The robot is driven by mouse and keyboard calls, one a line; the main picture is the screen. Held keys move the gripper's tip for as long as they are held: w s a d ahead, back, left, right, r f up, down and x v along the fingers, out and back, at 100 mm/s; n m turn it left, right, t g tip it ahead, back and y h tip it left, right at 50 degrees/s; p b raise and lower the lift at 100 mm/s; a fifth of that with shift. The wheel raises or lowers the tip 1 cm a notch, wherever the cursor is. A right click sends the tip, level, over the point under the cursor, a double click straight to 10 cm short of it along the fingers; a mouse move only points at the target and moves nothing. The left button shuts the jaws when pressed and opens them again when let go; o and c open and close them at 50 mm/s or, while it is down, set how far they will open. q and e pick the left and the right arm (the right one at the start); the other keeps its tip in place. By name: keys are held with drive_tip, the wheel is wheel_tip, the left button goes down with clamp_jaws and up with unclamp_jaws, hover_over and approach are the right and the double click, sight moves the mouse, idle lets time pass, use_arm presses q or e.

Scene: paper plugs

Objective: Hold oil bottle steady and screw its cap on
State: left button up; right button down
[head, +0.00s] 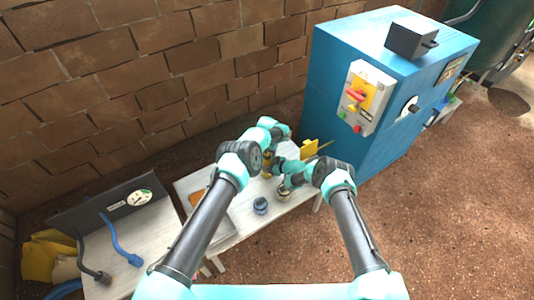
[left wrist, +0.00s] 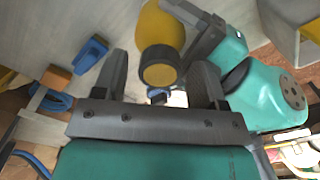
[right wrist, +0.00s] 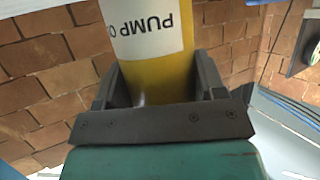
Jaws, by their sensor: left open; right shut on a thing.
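The yellow oil bottle (right wrist: 155,75) has a white label reading "PUMP O" upside down in the right wrist view. My right gripper (right wrist: 155,90) is shut on its body, one finger on each side. In the left wrist view the yellow bottle (left wrist: 160,28) leads to a dark round end with a brownish-yellow face (left wrist: 160,74). I cannot tell for sure whether this is the cap. My left gripper (left wrist: 161,82) is open, its fingers on either side of that end with gaps. In the head view the bottle (head: 266,167) is partly hidden by my arms.
A blue round item (head: 260,205) stands on the pale table, near the front. A blue machine (head: 335,95) stands close on the right, a brick wall behind. A bench with a dark panel (head: 112,205) and hoses is at left. A blue piece (left wrist: 90,53) lies on the table.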

use_arm(q)
drive_tip(key=shift+r, duration=2.25)
drive_tip(key=shift+c, duration=0.3)
